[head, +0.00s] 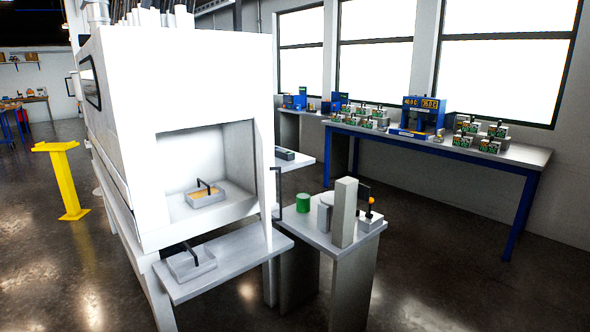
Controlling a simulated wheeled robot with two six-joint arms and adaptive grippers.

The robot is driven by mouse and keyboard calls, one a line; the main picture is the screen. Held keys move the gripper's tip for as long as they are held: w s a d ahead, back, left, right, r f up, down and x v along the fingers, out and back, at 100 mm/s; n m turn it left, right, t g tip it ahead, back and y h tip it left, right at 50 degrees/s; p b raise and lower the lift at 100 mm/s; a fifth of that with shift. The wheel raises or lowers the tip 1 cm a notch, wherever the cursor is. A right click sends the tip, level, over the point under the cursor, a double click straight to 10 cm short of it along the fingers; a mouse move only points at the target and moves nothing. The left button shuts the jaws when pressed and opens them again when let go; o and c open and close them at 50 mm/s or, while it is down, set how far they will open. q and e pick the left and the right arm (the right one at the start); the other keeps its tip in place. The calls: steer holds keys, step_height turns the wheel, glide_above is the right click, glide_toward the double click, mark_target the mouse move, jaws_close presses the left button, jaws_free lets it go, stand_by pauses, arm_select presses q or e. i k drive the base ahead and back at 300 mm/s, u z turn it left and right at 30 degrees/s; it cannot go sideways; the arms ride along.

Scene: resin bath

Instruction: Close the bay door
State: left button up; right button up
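The bay (225,160) is an open, square recess in the front of a large white machine (190,80). The bay door (264,185) appears as a narrow white panel seen nearly edge-on at the right of the opening, so it stands open. A black bar handle (278,190) shows on its right side. Inside the bay sits a grey tray (205,198) with orange-brown contents and a black handle. Neither of my grippers is in view.
A grey shelf (225,262) below the bay holds another handled tray (192,264). A side table (315,238) at right carries a green cylinder (303,203) and a tall grey block (344,212). A yellow stand (65,180) is at left. Floor at front right is clear.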

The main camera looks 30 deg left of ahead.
mark_target(267, 176)
steer(key=i, duration=0.45)
steer(key=z, duration=1.05)
steer(key=i, duration=1.05)
steer(key=u, duration=2.8)
steer(key=k, duration=0.5)
steer(key=z, duration=1)
steer(key=i, duration=1.05)
steer(key=u, duration=0.3)
